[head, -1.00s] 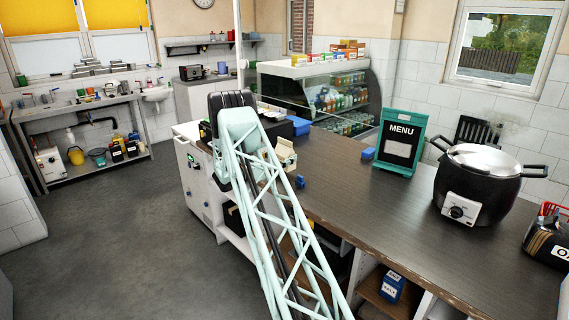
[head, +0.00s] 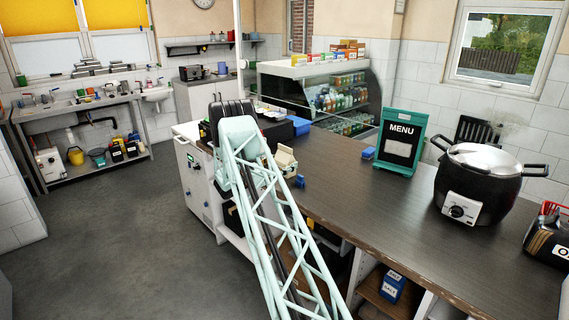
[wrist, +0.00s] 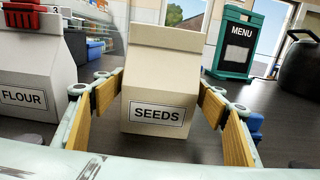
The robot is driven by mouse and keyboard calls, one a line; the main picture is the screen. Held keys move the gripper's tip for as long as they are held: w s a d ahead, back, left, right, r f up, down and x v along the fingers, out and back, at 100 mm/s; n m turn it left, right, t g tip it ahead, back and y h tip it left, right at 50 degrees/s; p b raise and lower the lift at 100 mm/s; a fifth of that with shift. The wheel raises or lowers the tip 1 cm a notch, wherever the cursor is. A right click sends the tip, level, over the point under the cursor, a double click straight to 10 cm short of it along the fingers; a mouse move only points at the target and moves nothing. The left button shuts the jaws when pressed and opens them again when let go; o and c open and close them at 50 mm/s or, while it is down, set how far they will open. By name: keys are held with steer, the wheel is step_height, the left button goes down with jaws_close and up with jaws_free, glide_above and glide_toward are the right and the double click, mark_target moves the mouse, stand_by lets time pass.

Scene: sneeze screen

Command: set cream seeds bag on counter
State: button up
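The cream seeds bag (wrist: 160,82) stands upright in the wrist view, with its SEEDS label facing me. It also shows in the head view (head: 286,161), just right of my arm's end. The dark counter (head: 400,221) lies under the bag. I cannot tell whether the bag's base touches it. In the head view my arm hides the gripper's fingers.
A flour bag (wrist: 32,78) stands to the left in the wrist view, with a red item (wrist: 21,17) near its top. A small blue object (head: 299,181) lies near the seeds bag. A menu board (head: 401,143) and black pot (head: 478,183) stand to the right. The middle counter is clear.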

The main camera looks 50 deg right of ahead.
steer(key=shift+o, duration=0.5)
steer(key=shift+a+r, duration=0.1)
steer(key=shift+r, duration=0.05)
steer(key=a, duration=0.4)
steer(key=w+a, duration=0.1)
steer(key=a, duration=0.2)
steer(key=w+a+p, duration=0.1)
steer(key=a, duration=0.3)
steer(key=shift+w+a, duration=0.15)
steer(key=shift+a, duration=0.15)
steer(key=shift+r, duration=0.1)
